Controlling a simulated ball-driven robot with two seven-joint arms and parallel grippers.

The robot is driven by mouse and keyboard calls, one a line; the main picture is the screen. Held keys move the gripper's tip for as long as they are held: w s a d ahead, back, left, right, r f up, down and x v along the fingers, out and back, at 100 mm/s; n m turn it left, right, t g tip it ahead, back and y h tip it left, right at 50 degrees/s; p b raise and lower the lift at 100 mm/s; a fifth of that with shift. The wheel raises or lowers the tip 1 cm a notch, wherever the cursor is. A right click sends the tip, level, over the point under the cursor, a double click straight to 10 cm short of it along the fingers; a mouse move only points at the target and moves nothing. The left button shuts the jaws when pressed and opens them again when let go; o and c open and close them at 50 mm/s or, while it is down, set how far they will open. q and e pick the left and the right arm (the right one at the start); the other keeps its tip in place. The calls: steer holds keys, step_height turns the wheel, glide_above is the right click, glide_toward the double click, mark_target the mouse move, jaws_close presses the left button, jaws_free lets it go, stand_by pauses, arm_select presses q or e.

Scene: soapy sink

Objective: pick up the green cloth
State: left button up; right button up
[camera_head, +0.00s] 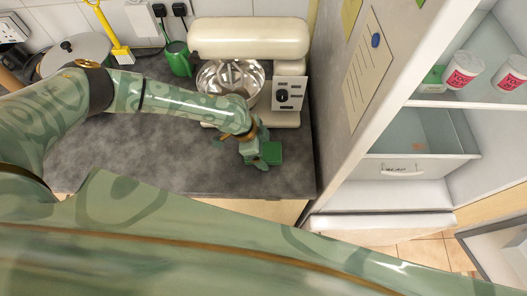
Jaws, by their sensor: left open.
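The green cloth (271,152) looks like a small, flat green square on the grey counter, in front of the mixer and near the counter's right end. My left gripper (259,160) is right at its left side, pointing down, and is open. The gripper hides part of the cloth's left edge. I cannot tell whether a finger touches it. My right gripper is out of view.
A cream stand mixer (250,38) with a metal bowl (213,78) stands just behind. A green jug (179,62), a yellow-handled tool (116,46) and a lidded pot (75,50) stand back left. An open fridge (393,194) is on the right. The counter's front (150,160) is clear.

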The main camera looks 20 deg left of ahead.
arm_select(q)
steer(key=shift+s, duration=0.15)
steer(key=shift+f, duration=0.2)
stand_by(0.3)
steer(key=shift+c, duration=0.4)
steer(key=c, duration=1.1)
steer(key=shift+r, duration=0.15)
